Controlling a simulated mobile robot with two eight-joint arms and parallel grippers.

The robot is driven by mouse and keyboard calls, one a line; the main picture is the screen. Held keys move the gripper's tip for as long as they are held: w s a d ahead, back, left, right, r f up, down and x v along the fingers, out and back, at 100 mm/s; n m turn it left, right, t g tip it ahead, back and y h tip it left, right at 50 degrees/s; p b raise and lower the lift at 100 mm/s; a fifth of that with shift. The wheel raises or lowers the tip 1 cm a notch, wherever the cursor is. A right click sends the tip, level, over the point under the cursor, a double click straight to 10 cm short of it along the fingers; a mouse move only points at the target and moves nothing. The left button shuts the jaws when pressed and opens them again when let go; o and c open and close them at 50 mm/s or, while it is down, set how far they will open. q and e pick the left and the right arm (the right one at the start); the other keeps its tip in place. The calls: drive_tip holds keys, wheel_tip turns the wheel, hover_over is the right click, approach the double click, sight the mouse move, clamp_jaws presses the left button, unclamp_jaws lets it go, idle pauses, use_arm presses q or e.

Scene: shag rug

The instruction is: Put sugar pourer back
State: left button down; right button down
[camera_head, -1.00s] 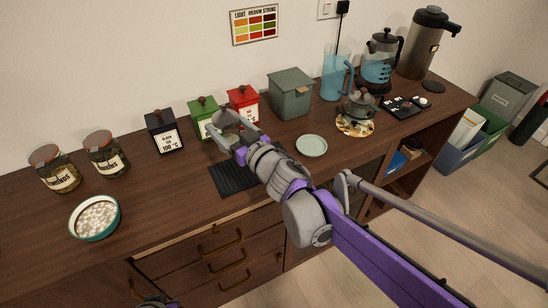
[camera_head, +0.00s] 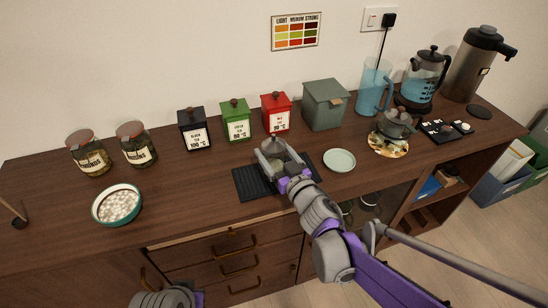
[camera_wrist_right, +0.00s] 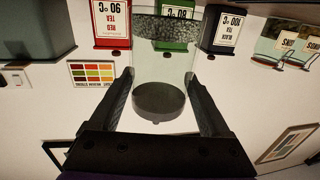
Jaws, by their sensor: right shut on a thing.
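The sugar pourer is a clear glass jar with a dark round lid; it shows in the right wrist view (camera_wrist_right: 160,65), which is upside down, with grey grainy contents at its base. In the head view the pourer (camera_head: 272,148) stands roughly upright at the dark ribbed mat (camera_head: 252,184). My right gripper (camera_head: 275,155) is shut on it, one finger on each side. The arm hides its lower part, so I cannot tell whether it touches the mat. Only a grey and purple part of my left arm shows at the bottom edge.
Black (camera_head: 195,130), green (camera_head: 236,120) and red (camera_head: 276,112) tea tins stand close behind the pourer. A grey-green box (camera_head: 325,104) is to their right. A pale saucer (camera_head: 339,160) lies right of the mat. A bowl of white pieces (camera_head: 117,204) stands left, with free counter between.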

drive_tip(key=shift+f, duration=0.75)
drive_tip(key=shift+f+b, duration=0.2)
drive_tip(key=shift+b, duration=0.1)
unclamp_jaws()
drive_tip(key=shift+r, duration=0.15)
